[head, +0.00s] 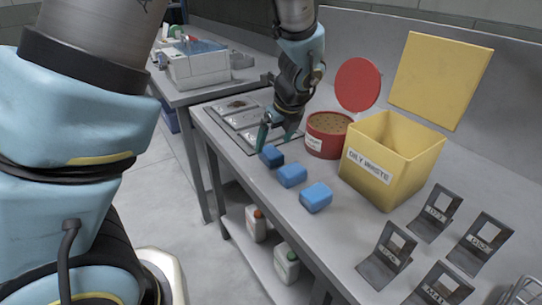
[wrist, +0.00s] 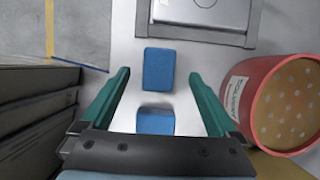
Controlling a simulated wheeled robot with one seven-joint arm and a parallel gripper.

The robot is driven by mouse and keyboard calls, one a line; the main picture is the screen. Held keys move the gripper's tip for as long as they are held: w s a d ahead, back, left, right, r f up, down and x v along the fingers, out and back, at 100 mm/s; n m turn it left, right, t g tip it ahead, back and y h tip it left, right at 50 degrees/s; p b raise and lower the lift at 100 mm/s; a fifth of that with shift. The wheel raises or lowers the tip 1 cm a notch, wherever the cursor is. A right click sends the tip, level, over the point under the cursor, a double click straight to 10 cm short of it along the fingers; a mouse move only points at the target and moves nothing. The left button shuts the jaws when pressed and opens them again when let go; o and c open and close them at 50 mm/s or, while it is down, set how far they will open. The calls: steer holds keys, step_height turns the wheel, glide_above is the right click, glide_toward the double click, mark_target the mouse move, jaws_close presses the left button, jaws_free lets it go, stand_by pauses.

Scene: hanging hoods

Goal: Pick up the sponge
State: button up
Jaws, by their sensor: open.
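Three blue sponge-like blocks lie in a row on the grey bench in the head view: a far one (head: 271,156), a middle one (head: 291,175) and a near one (head: 316,197). My gripper (head: 278,138) points down by the far block, open and empty. In the wrist view, a blue block (wrist: 158,69) shows between the green fingertips (wrist: 160,76), with a gap on each side. A second blue block (wrist: 155,120) lies closer to the palm and is partly hidden by it. I cannot tell the exact height of the fingertips above the bench.
A red can (head: 325,142) with a raised lid stands right of my gripper. A yellow bin (head: 412,163) labelled oily waste stands nearer. Metal trays (head: 243,118) lie behind the blocks, and several dark labelled stands (head: 386,254) occupy the near bench. The bench's left edge is close.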

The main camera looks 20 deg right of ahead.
mark_target(271, 151)
steer(key=shift+s+p+x, duration=0.2)
steer(key=shift+p+x, duration=0.3)
steer(key=shift+x, duration=1.8)
steer(key=shift+a+f, duration=0.1)
jaws_close()
step_height(271, 151, up, 10)
steer(key=shift+b, duration=0.5)
steer(key=c, duration=0.7)
jaws_free()
steer(key=c, duration=0.6)
